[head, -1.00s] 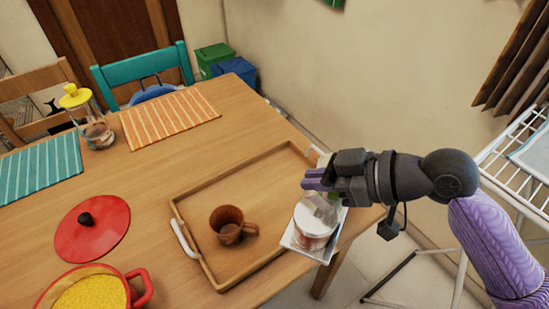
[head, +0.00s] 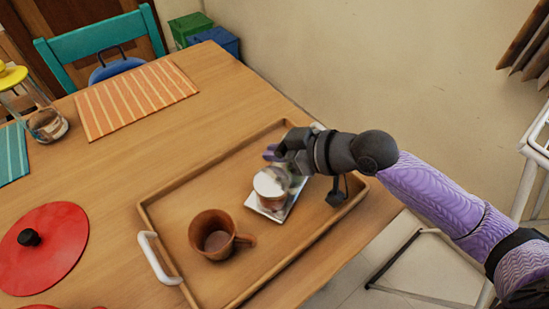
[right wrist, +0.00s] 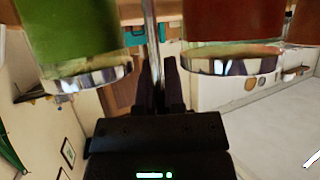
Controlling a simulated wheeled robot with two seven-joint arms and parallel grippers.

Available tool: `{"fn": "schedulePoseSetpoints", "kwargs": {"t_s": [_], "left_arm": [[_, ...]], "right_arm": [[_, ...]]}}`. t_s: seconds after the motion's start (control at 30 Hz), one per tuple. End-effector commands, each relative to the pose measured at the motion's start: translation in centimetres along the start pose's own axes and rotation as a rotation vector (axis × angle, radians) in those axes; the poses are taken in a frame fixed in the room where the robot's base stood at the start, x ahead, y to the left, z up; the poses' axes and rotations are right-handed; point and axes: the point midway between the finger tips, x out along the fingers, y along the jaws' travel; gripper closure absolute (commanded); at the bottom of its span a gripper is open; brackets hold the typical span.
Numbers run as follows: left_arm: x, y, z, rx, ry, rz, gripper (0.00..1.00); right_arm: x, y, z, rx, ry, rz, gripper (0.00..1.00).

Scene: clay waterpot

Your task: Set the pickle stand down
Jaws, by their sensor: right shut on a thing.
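The pickle stand (head: 271,188) has a pale square base and jars with a white lid showing. In the head view it is over the right part of the wooden tray (head: 166,252), right of a brown clay mug. I cannot tell whether its base touches the tray floor. My right gripper (head: 272,154) is shut on the stand. In the right wrist view its fingers (right wrist: 158,85) close on a thin metal rod (right wrist: 151,40) between a green jar (right wrist: 72,40) and a red-brown jar (right wrist: 232,35). My left gripper is not in view.
The clay mug (head: 214,235) stands in the tray, close left of the stand. A red lid (head: 45,255) lies left of the tray. An orange striped mat (head: 135,98) lies behind. The tray's far part is clear.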

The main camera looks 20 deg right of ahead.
Motion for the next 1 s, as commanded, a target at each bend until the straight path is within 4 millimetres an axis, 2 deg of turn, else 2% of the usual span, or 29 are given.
{"fn": "schedulePoseSetpoints", "kwargs": {"t_s": [0.03, 0.33, 0.37, 0.5, 0.83, 1.0], "left_arm": [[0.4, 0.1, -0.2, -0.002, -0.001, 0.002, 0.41], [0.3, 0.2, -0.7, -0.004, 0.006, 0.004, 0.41], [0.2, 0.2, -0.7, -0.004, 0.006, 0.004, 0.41], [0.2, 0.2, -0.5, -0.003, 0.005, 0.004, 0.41], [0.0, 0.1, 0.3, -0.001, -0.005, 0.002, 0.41], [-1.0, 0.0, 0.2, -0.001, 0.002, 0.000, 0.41]], "right_arm": [[0.3, 0.0, 0.5, -0.001, 0.003, 0.001, 1.00], [0.2, 0.0, 0.4, -0.002, 0.004, 0.001, 1.00], [0.2, 0.0, 0.4, -0.002, 0.002, 0.000, 0.85], [0.2, 0.0, 0.4, -0.002, 0.002, 0.000, 0.55], [0.1, 0.0, 0.1, -0.002, 0.003, 0.000, 0.54], [-2.6, 0.0, 0.0, -0.003, -0.002, 0.003, 0.54]]}}
